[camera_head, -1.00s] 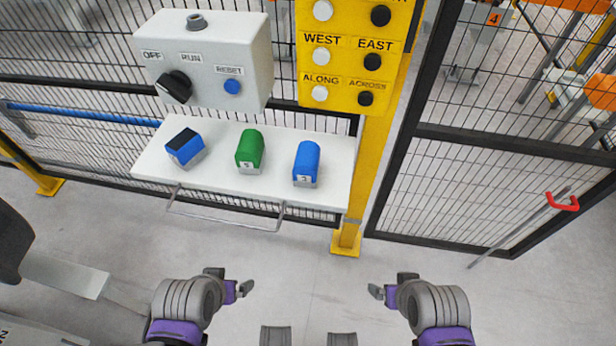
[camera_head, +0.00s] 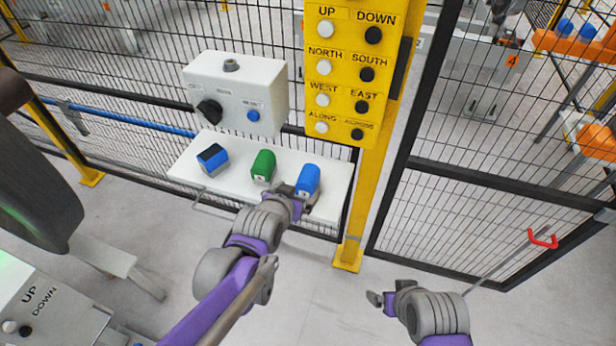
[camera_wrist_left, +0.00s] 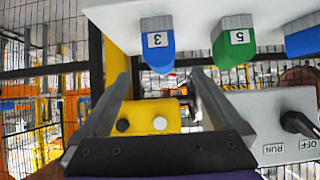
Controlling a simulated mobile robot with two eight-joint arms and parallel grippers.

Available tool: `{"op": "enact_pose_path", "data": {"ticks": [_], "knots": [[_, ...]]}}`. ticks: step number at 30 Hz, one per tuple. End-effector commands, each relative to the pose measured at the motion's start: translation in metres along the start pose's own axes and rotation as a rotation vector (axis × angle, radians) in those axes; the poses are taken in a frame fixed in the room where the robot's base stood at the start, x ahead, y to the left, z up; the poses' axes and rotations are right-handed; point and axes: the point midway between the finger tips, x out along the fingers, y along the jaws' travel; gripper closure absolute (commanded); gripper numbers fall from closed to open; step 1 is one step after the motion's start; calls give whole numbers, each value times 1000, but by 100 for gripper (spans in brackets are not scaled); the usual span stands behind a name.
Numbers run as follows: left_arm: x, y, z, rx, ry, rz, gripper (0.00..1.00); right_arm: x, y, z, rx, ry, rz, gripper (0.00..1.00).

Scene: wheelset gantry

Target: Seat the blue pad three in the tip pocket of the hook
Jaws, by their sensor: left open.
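The blue pad three (camera_head: 308,178) stands on a white shelf (camera_head: 328,207), at the right end of a row of pads. In the left wrist view this pad (camera_wrist_left: 159,48) bears a label "3" and lies ahead of the fingertips, between their lines. My left gripper (camera_head: 298,196) is open, close to the near side of the pad, and hides its lower part in the head view. The two spread fingers (camera_wrist_left: 163,82) hold nothing. My right gripper (camera_head: 381,300) is low at the right, away from the shelf; its opening is unclear. I cannot make out the hook for certain.
A green pad (camera_head: 263,166) and another blue pad (camera_head: 212,158) stand left of pad three. A white switch box (camera_head: 240,90) and a yellow button panel (camera_head: 345,75) rise behind the shelf. A large dark curved body (camera_head: 35,175) fills the left edge. Mesh fencing stands behind.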

Motion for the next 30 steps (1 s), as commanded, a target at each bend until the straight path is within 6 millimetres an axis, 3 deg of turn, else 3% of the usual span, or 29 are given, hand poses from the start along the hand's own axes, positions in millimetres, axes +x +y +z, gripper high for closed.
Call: {"op": "enact_pose_path", "data": {"ticks": [9,17,24,30], "knots": [[45,1,0,2,4,1,0,7,0,4,0,-3,0,5],[64,0,1,1,3,1,0,9,0,6,0,-3,0,5],[98,-1,3,2,3,1,0,12,0,8,0,-5,0,5],[108,-1,2,2,3,1,0,13,0,8,0,-5,0,5]]}}
